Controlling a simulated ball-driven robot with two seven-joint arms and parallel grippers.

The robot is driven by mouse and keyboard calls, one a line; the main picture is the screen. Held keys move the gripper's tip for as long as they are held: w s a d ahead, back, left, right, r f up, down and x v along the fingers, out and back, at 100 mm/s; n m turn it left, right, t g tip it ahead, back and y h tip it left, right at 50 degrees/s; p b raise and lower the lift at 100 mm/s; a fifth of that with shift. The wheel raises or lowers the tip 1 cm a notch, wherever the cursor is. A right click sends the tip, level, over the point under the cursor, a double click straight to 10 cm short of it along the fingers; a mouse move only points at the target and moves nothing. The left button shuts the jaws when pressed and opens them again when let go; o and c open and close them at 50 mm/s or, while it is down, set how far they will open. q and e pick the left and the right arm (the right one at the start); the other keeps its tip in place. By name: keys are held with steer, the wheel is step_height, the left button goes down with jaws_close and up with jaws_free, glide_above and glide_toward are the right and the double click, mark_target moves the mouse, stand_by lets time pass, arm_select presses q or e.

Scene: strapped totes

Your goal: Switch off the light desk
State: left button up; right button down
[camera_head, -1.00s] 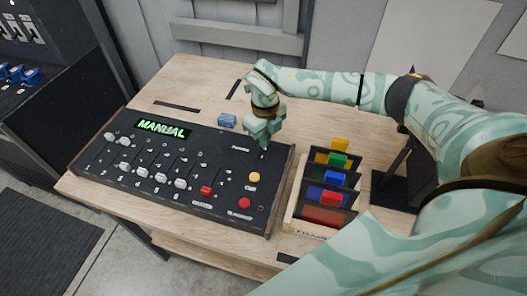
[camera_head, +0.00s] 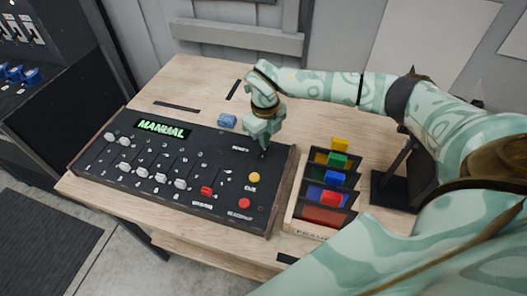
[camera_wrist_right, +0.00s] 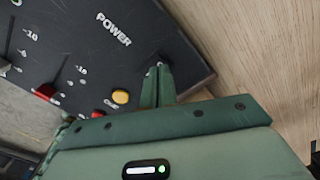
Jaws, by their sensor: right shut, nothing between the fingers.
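The light desk (camera_head: 150,190) is a dark sloped console on the wooden table. Its display (camera_head: 162,128) is lit green and reads MANUAL. In the right wrist view, a white POWER label (camera_wrist_right: 114,30) is printed on the desk's panel. My right gripper (camera_head: 264,152) is shut and empty, pointing down at the desk's far right corner. In the right wrist view its fingertips (camera_wrist_right: 159,68) are at the panel close to the POWER label. They hide whatever control is under them, and I cannot tell if they touch it. My left gripper is not in view.
Faders, a yellow button (camera_head: 254,177) and a red button (camera_head: 244,203) are on the desk. A wooden rack (camera_head: 293,215) with coloured tabs stands close on its right. The table's back left is mostly clear.

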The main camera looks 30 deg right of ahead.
steer(key=shift+f+b, duration=0.5)
steer(key=shift+f, duration=0.45)
stand_by(0.8)
steer(key=shift+r, duration=0.15)
step_height(320, 180, up, 7)
steer(key=p, duration=0.6)
steer(key=shift+p, duration=0.3)
